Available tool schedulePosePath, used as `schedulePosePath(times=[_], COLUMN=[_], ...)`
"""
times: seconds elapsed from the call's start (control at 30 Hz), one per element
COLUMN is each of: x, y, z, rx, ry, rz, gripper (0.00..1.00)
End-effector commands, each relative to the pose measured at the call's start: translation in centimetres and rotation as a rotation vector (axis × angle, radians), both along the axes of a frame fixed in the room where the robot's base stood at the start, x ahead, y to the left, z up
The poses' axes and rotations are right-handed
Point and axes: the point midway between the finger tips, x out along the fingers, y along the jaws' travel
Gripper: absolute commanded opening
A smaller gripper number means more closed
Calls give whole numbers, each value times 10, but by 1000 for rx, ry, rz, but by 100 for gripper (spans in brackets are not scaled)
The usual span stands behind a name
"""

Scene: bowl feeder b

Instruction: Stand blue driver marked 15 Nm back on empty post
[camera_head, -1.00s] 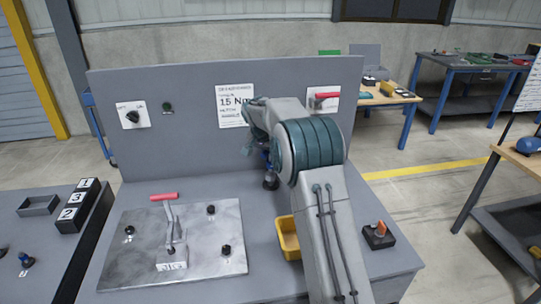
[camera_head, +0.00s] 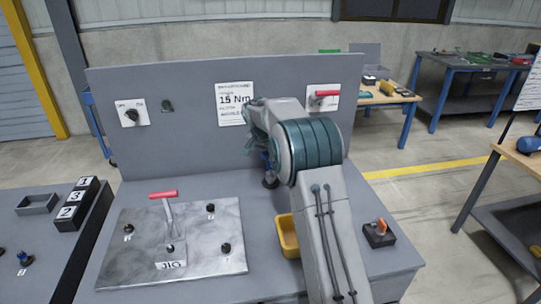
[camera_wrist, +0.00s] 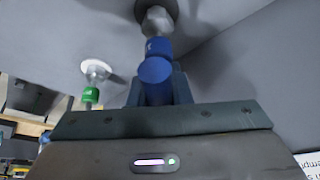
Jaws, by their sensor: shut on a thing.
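My gripper (camera_wrist: 157,88) is shut on a blue driver (camera_wrist: 155,69) in the wrist view. The driver's grey metal end (camera_wrist: 157,20) points toward a dark round base (camera_wrist: 165,5) at the top edge; I cannot tell whether they touch. In the head view my arm hides most of the gripper. A bit of blue (camera_head: 265,158) shows left of the arm, above a dark round foot (camera_head: 270,182) at the bench top. A sign reading 15 Nm (camera_head: 234,103) is on the panel behind. No marking on the driver is readable.
A green driver (camera_wrist: 91,96) hangs near a white round base (camera_wrist: 97,69) in the wrist view. A metal jig plate (camera_head: 195,262) with a red-handled clamp (camera_head: 164,194), a yellow bin (camera_head: 287,236) and a small switch box (camera_head: 380,236) share the bench. The back panel (camera_head: 190,150) stands close behind.

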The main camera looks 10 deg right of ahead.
Motion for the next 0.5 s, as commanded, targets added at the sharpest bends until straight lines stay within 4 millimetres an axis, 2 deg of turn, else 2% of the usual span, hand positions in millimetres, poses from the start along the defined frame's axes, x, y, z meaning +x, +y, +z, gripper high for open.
schedulePosePath(times=[0.5], x=[0], y=[0], z=[-6], rx=[0], ry=[-3], rz=[1], gripper=[0])
